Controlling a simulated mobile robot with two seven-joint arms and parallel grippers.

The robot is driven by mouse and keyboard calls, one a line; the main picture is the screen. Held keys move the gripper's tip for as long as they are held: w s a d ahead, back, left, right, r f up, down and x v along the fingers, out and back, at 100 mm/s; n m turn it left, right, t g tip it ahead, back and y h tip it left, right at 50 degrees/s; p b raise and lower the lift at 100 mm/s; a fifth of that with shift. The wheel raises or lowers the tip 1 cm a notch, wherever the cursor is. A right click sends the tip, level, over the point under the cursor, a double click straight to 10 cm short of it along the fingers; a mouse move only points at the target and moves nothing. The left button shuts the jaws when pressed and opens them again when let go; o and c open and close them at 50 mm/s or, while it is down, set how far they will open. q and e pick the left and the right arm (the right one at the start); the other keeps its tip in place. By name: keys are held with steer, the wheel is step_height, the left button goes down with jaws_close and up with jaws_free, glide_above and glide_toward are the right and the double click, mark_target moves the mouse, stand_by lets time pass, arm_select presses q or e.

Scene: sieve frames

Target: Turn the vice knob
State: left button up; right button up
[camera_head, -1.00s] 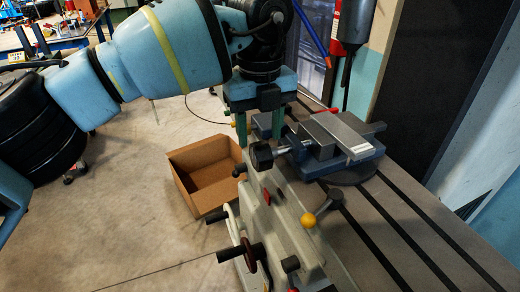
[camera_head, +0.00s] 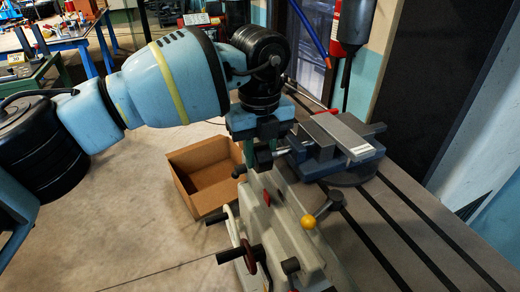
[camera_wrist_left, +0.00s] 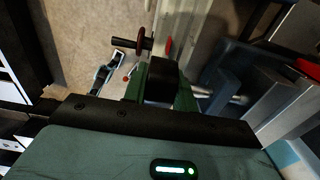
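The vice (camera_head: 335,148) is blue and grey with a bright metal screw, on the machine table. Its black round knob (camera_head: 264,157) is on the left end of the screw. My left gripper (camera_head: 262,160) points down over the knob, with one green finger on each side of it. In the left wrist view the black knob (camera_wrist_left: 162,80) fills most of the space between my green fingers (camera_wrist_left: 160,88). I cannot tell whether both fingers press on it. My right gripper is not in view.
An open cardboard box (camera_head: 207,173) stands on the floor to the left. The slotted table (camera_head: 420,225) is clear to the right.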

arm_select(q)
steer(key=shift+c, duration=1.1)
steer(key=shift+s+r+t+y+p, duration=0.15)
steer(key=shift+t+y+p, duration=0.25)
steer(key=shift+t+p, duration=0.35)
steer(key=shift+t+y, duration=0.3)
steer(key=shift+t, duration=0.55)
steer(key=shift+d+t, duration=0.1)
steer(key=shift+t, duration=0.5)
steer(key=shift+t+y, duration=0.5)
steer(key=shift+t, duration=0.2)
steer(key=shift+s+t, duration=0.1)
steer(key=shift+t, duration=0.2)
